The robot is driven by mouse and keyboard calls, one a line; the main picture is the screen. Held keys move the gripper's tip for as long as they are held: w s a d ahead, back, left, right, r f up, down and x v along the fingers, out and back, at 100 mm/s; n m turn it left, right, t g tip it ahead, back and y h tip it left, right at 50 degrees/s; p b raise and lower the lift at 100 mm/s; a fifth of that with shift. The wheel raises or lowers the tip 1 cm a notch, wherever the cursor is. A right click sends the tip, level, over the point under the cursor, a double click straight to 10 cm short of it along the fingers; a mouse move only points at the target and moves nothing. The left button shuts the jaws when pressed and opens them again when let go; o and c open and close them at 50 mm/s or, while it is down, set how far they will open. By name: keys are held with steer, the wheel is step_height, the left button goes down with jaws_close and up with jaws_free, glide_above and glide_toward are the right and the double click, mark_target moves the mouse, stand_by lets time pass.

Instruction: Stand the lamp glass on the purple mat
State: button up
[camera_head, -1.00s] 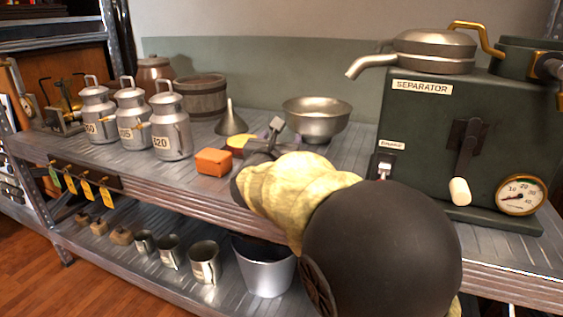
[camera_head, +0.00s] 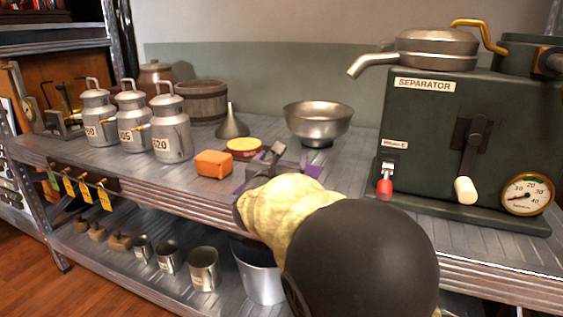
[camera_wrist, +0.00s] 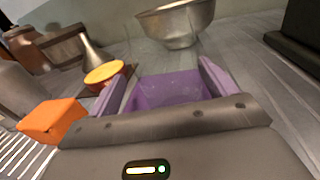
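The purple mat (camera_head: 314,170) lies flat on the upper shelf, partly hidden by my gripper (camera_head: 274,160) in the head view. In the wrist view the mat (camera_wrist: 165,90) shows between my two widely parted fingers (camera_wrist: 163,82). My gripper is low over the mat, and I see no solid object between the fingers. I cannot clearly make out the lamp glass. Only faint, clear outlines show beyond the fingers in the wrist view, too weak to tell whether they are the glass.
An orange block (camera_head: 213,163) and a yellow-topped round tin (camera_head: 244,146) are left of the mat. A funnel (camera_head: 232,124) and steel bowl (camera_head: 317,121) stand behind. Milk cans (camera_head: 171,135) are farther left; the separator (camera_head: 455,130) is at right. Bare shelf lies right of the mat.

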steer(key=s+p, duration=0.1)
steer(key=s, duration=0.2)
steer(key=s+a+p, duration=0.1)
steer(key=s, duration=0.3)
steer(key=s+a+p, duration=0.1)
steer(key=s, duration=0.3)
steer(key=shift+s+a, duration=0.1)
steer(key=shift+s, duration=0.05)
steer(key=shift+s+a, duration=0.15)
steer(key=shift+s, duration=0.15)
